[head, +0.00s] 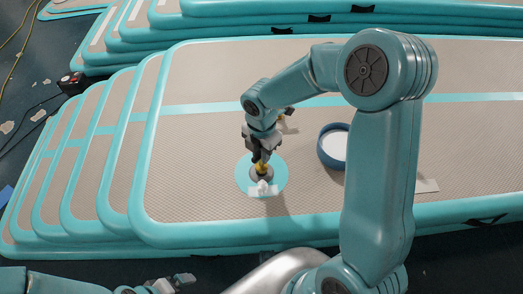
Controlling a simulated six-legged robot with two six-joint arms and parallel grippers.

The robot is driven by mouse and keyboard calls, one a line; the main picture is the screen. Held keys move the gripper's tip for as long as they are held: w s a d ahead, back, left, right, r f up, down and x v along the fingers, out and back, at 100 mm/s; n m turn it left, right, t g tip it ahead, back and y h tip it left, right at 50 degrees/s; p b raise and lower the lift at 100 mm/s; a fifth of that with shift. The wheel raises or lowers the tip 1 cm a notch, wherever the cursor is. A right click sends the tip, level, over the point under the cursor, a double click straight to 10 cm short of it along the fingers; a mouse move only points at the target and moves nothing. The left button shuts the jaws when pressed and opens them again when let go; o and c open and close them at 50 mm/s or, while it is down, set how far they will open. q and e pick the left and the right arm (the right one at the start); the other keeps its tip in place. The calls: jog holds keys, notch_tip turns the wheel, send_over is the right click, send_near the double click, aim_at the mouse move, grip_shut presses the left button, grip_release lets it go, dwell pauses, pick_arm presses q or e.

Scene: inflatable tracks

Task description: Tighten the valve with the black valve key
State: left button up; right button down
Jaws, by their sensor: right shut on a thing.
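The valve sits on a round teal patch (243,176) on the beige top of the front inflatable track. It has a grey round base (262,174) with a small yellow part (262,166) above it. My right gripper (262,155) points down right over the valve. It is shut on a dark thing that looks like the black valve key, small and mostly merged with the dark fingers. Whether the key is fully seated on the valve I cannot tell. My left gripper (178,283) is low at the bottom edge, away from the valve, and its jaws are too small to read.
A white piece (263,189) lies at the patch's near edge. A blue-rimmed round container (322,150) stands right of the valve, partly behind my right arm. Stacked tracks (75,165) fill the left and back. A black-and-red device (72,83) and cables lie at far left.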

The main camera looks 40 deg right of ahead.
jog(key=shift+f+b, duration=0.3)
jog(key=shift+f, duration=0.25)
dwell(0.4)
jog(key=shift+m, duration=0.3)
jog(key=shift+m+b, duration=1.15)
jog(key=shift+m, duration=1.35)
jog(key=shift+m+b, duration=0.6)
jog(key=shift+m, duration=1.3)
jog(key=shift+r+n+p, duration=0.1)
jog(key=shift+n+p, duration=0.25)
jog(key=shift+n, duration=0.15)
jog(key=shift+r+p, duration=3)
jog(key=shift+r, duration=0.45)
